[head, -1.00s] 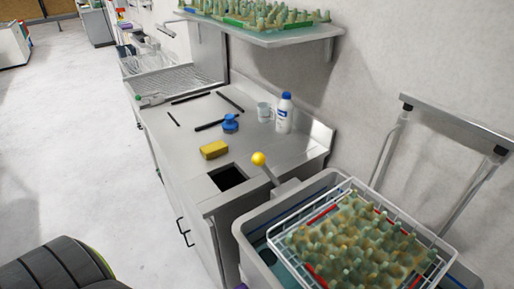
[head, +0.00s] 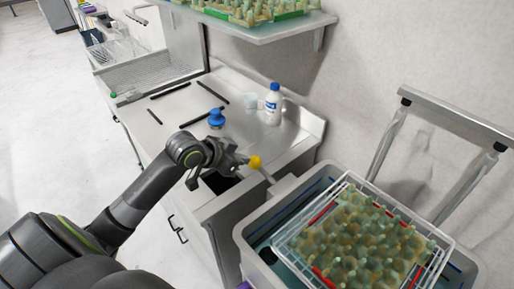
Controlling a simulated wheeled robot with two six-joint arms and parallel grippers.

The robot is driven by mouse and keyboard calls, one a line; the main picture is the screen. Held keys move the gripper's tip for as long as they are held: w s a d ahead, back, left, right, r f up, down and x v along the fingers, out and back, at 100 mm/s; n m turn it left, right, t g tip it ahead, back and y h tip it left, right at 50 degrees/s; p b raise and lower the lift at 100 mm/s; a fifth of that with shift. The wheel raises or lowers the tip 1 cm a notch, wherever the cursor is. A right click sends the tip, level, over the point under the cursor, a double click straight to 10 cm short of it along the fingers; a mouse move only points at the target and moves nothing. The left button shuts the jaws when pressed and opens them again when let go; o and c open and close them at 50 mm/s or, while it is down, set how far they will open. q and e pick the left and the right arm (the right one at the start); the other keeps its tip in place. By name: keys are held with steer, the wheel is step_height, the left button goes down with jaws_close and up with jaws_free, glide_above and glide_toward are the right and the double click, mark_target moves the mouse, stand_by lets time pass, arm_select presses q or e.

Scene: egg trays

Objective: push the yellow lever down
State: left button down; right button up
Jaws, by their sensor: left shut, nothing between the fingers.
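The rod tilts up and to the left from the basin. My left gripper (head: 243,160) is at the left of the knob, right beside it, with its fingers shut and empty. I cannot tell whether the fingertips touch the knob. My right gripper is not in view.
A wire basket (head: 449,243) with an egg tray is in the basin. A shelf (head: 278,31) hangs above.

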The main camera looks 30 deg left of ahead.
arm_select(q)
step_height(320, 180, up, 7)
steer(key=w+m+h, duration=0.1)
steer(key=shift+d+m, duration=0.3)
steer(key=shift+d, duration=0.1)
steer(key=shift+w+f, duration=0.1)
